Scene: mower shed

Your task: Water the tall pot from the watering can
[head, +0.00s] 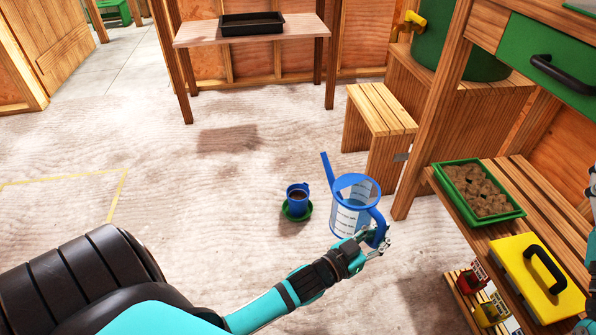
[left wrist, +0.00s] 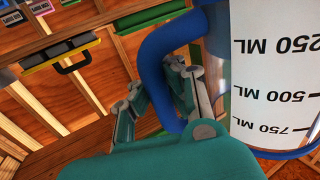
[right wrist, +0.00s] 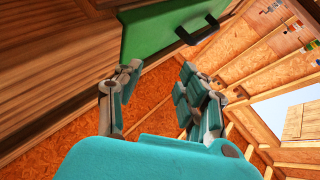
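A blue pot (head: 297,194) with dark soil stands in a green saucer (head: 296,213), left of the can. My right gripper (right wrist: 160,92) is open and empty.
A slatted bench (head: 455,222) at the right bears a green soil tray (head: 437,172) and a yellow case (head: 537,275). A wooden stool (head: 382,108) and a table (head: 300,32) with a black tray (head: 252,24) stand behind. The floor left of the pot is clear.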

